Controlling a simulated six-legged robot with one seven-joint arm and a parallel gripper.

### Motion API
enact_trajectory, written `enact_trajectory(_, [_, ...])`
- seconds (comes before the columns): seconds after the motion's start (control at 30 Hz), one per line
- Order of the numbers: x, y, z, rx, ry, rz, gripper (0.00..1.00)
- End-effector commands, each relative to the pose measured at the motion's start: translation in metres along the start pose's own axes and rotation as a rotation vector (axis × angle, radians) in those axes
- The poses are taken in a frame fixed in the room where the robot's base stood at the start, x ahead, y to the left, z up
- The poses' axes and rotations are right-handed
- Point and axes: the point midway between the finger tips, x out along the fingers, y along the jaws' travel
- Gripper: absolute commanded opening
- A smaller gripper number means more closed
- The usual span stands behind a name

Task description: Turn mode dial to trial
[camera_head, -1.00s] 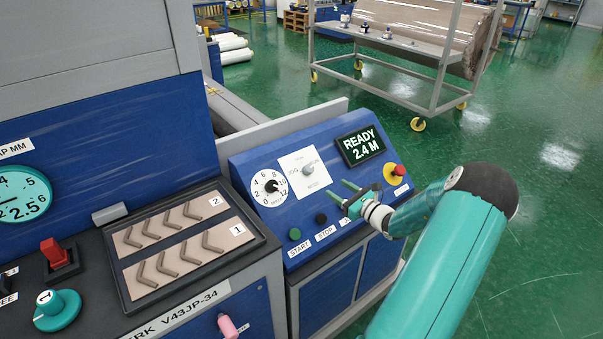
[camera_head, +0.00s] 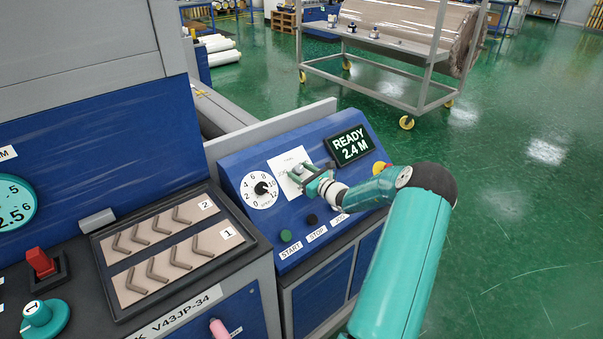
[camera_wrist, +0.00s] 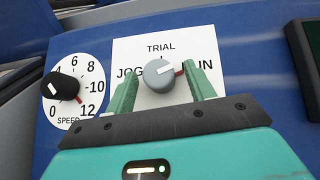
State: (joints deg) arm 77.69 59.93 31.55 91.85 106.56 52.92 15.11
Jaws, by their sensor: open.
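The grey mode dial (camera_wrist: 159,75) sits on a white plate (camera_wrist: 136,50) marked JOG at left, TRIAL at top and a partly covered word ending in "UN" at right. A red mark shows at the dial's right side, and its white line slants toward the right, not up at TRIAL. My gripper (camera_wrist: 160,85) is open, with one green finger left of the dial and one right of it. I cannot tell whether they touch it. In the head view my gripper (camera_head: 312,176) is at the white plate (camera_head: 288,164) and hides most of the dial.
The black speed dial (camera_wrist: 62,87) is close on the left. The READY 2.4 M display (camera_head: 350,146) is up to the right.

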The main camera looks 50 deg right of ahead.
Motion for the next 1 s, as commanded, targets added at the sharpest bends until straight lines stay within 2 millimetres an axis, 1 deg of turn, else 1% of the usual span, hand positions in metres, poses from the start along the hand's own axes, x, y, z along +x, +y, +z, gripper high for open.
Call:
enact_trajectory(0.2, [0.0004, 0.0000, -0.0002, 0.000, 0.000, 0.000, 0.54])
enact_trajectory(0.27, [0.0003, 0.0001, -0.0002, 0.000, 0.000, 0.000, 0.44])
enact_trajectory(0.3, [0.0003, 0.0001, -0.0002, 0.000, 0.000, 0.000, 0.36])
enact_trajectory(0.43, [0.0002, 0.0001, -0.0002, 0.000, 0.001, 0.000, 0.11])
enact_trajectory(0.47, [0.0002, 0.0000, -0.0002, 0.000, 0.001, 0.000, 0.09])
enact_trajectory(0.77, [0.0002, -0.0004, -0.0006, -0.019, 0.002, 0.022, 0.09])
enact_trajectory(1.0, [0.0006, -0.0020, -0.0005, -0.091, 0.002, 0.108, 0.09])
